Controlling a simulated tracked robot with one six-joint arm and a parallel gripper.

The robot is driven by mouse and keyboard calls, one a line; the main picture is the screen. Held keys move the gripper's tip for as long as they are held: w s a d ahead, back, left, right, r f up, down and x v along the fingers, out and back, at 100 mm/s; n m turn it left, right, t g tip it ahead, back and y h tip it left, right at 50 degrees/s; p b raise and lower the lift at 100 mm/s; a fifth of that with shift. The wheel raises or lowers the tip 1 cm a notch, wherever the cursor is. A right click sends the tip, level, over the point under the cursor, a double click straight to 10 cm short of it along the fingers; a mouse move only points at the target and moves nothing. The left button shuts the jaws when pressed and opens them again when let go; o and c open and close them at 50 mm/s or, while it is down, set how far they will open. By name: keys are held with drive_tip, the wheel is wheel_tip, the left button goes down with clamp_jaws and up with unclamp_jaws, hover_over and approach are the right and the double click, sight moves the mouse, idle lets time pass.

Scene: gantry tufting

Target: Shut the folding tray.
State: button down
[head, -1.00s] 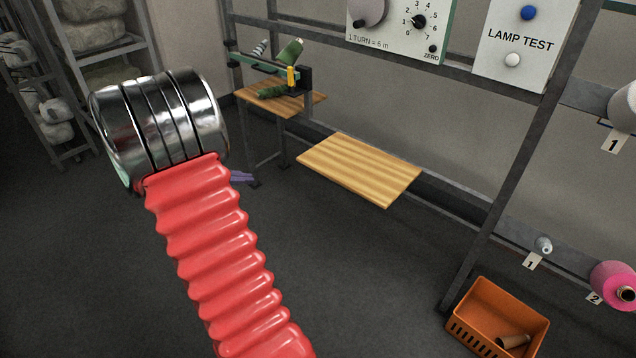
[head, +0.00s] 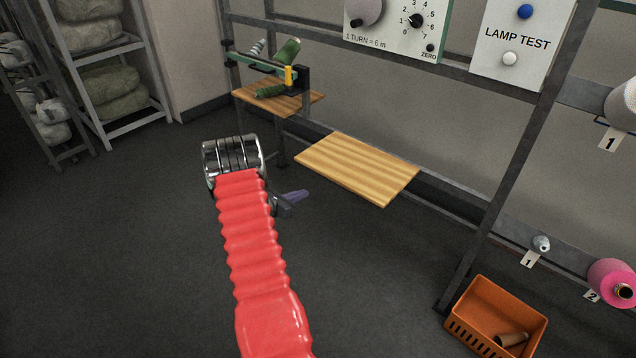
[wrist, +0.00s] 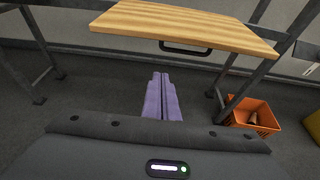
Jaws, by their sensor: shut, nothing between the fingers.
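The folding tray (head: 358,167) is a striped wooden board standing out flat from the frame by the wall, with nothing on it. In the wrist view the tray (wrist: 185,25) crosses the top, and a dark handle (wrist: 186,49) hangs under its near edge. My gripper (head: 296,196) is left of and below the tray in the head view, its purple fingers pointing right. In the wrist view the gripper fingers (wrist: 162,97) are shut together and empty, below the handle and apart from it. My red arm sleeve hides part of the floor.
A second wooden shelf (head: 280,97) with a green cone and a clamp-like device is behind left. An orange crate (head: 494,318) holding a brown tube stands right on the floor. A slanting metal post (head: 497,190) rises right of the tray. The floor before the tray is clear.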

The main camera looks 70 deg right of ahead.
drive_tip(key=shift+s+d+f, duration=0.1)
drive_tip(key=shift+s+f, duration=0.05)
drive_tip(key=shift+f, duration=0.1)
drive_tip(key=x, duration=1)
wheel_tip(320, 180, up, 4)
idle(0.5)
drive_tip(key=shift+r, duration=0.1)
